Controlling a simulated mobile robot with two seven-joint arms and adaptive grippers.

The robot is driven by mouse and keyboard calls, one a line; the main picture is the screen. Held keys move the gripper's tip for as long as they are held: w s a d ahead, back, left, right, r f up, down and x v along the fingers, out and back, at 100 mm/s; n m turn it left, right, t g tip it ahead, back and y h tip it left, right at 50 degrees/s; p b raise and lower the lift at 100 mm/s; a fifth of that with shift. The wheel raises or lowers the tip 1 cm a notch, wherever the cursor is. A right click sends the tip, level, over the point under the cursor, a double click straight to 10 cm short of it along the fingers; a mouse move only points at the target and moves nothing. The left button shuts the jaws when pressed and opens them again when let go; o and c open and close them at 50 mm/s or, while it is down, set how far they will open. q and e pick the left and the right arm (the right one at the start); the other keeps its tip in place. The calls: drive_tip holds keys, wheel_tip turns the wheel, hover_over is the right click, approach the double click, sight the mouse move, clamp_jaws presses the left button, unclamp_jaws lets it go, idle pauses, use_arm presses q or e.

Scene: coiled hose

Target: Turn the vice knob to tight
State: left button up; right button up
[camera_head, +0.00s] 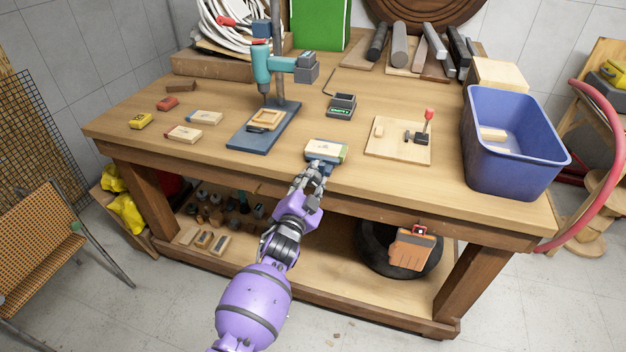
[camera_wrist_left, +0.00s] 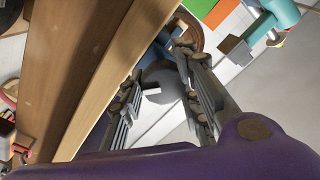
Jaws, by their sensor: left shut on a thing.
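The vice (camera_head: 325,164) sits at the front edge of the workbench, with a pale wooden block (camera_head: 326,151) at its top. My left gripper (camera_head: 314,172) reaches up from below to the front of the vice, where the knob is hidden by the fingers in the head view. In the left wrist view, the round grey knob (camera_wrist_left: 162,84) lies between the two fingers of my left gripper (camera_wrist_left: 163,100), which is shut on it. The knob's setting cannot be read. My right gripper is in neither view.
The workbench (camera_head: 225,170) holds a drill on a stand (camera_head: 262,75), a charger (camera_head: 341,105), a board with a red-handled clamp (camera_head: 400,150) and a blue bin (camera_head: 505,160). Several small blocks lie at the left. An orange pouch (camera_head: 411,250) hangs below the front edge.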

use_arm(q)
drive_tip(key=shift+s+d+f+m, duration=0.1)
drive_tip(key=shift+d+m, duration=0.05)
drive_tip(key=shift+m, duration=0.5)
drive_tip(key=shift+d+f+m, duration=0.1)
drive_tip(key=shift+m, duration=0.55)
drive_tip(key=shift+f, duration=0.15)
drive_tip(key=o, duration=1)
drive_tip(key=shift+a, duration=0.1)
drive_tip(key=shift+s+a, duration=0.15)
drive_tip(key=shift+s, duration=0.1)
drive_tip(key=v, duration=1.1)
drive_tip(key=shift+s, duration=0.25)
